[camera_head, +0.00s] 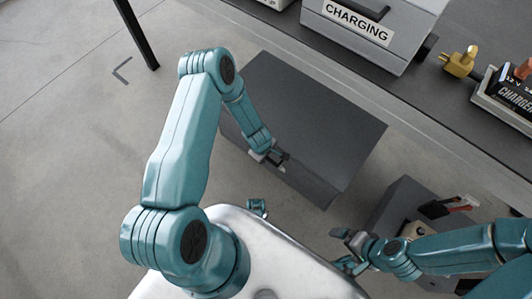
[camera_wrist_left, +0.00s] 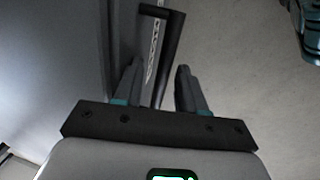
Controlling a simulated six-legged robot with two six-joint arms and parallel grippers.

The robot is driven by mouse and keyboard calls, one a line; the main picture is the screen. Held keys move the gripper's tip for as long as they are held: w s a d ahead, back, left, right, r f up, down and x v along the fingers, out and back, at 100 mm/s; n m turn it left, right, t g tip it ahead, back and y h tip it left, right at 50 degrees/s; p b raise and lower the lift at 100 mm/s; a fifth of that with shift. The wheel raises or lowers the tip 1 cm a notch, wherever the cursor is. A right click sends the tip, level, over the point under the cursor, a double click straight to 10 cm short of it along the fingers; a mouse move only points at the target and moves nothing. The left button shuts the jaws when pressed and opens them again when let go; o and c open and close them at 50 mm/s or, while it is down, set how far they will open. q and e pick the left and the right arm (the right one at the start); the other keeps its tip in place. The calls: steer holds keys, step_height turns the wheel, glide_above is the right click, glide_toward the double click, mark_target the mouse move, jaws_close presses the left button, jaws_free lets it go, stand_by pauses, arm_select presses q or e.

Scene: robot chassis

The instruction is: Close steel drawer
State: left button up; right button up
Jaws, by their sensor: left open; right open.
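The steel drawer (camera_head: 310,115) shows as a dark grey box body jutting out beside the bench in the head view. Its grey face (camera_wrist_left: 55,65) fills the left of the left wrist view. A black bar handle (camera_wrist_left: 172,50) stands off that face. My left gripper (camera_head: 278,162) is at the face of the box; in the left wrist view (camera_wrist_left: 158,80) it is open, with the handle's bar between or just beyond its fingertips. Contact cannot be told. My right gripper (camera_head: 346,248) is open and empty, near my chassis edge. Any drawer gap is not clear.
A dark bench (camera_head: 420,95) runs along the upper right, with a grey CHARGING box (camera_head: 375,30), a yellow plug (camera_head: 459,62) and a charger (camera_head: 510,95) on it. A dark open bin (camera_head: 405,200) stands at lower right. The floor at left is clear.

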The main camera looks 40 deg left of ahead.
arm_select(q)
steer(key=s+r+p, duration=0.3)
steer(key=r+p, duration=0.3)
steer(key=r, duration=1)
steer(key=shift+a, duration=0.15)
